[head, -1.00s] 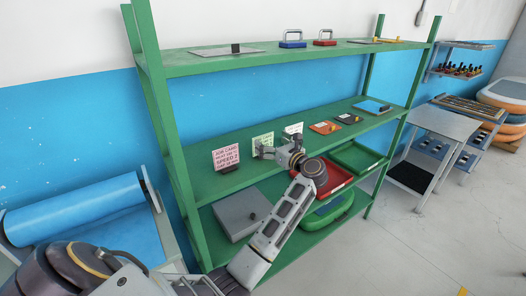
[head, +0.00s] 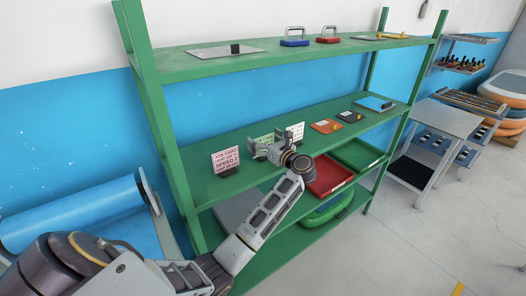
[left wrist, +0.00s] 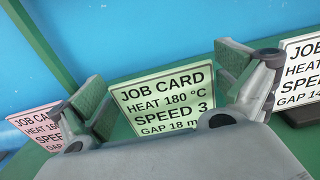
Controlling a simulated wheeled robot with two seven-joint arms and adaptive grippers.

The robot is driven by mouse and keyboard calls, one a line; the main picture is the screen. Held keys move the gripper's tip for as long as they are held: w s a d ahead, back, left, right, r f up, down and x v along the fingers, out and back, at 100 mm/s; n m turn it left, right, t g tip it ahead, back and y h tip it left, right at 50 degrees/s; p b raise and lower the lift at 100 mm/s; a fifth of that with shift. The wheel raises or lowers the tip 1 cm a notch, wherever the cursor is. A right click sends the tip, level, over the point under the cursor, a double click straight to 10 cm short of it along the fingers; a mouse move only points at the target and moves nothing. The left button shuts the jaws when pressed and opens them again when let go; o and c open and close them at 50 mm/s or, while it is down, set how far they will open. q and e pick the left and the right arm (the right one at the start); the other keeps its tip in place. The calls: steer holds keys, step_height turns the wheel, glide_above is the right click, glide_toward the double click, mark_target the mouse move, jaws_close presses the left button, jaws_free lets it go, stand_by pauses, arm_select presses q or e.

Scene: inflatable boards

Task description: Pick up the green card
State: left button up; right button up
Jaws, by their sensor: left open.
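The green job card (head: 265,139) stands on the middle shelf of the green rack, partly hidden behind my left gripper (head: 258,149) in the head view. In the left wrist view the green card (left wrist: 166,98) reads "HEAT 180 °C, SPEED 3" and appears between the two fingers of my open left gripper (left wrist: 170,92). Its lower edge is hidden by the gripper body. I cannot tell whether the fingers touch it. A pink card (head: 226,160) stands to its left and a white card (head: 296,132) to its right. My right gripper is not in view.
The green middle shelf (head: 205,186) also holds an orange item (head: 326,126), a dark item (head: 349,116) and a blue item (head: 374,103) to the right. Below are a red tray (head: 328,178) and a green tray (head: 358,154). The upper shelf (head: 190,66) hangs above the cards.

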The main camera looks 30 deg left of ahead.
arm_select(q)
steer(key=shift+d, duration=0.15)
steer(key=shift+c, duration=0.3)
steer(key=c, duration=1.1)
steer(key=shift+r, duration=0.45)
step_height(320, 180, up, 8)
steer(key=shift+r+b, duration=0.2)
steer(key=shift+b, duration=0.85)
steer(key=shift+r, duration=0.35)
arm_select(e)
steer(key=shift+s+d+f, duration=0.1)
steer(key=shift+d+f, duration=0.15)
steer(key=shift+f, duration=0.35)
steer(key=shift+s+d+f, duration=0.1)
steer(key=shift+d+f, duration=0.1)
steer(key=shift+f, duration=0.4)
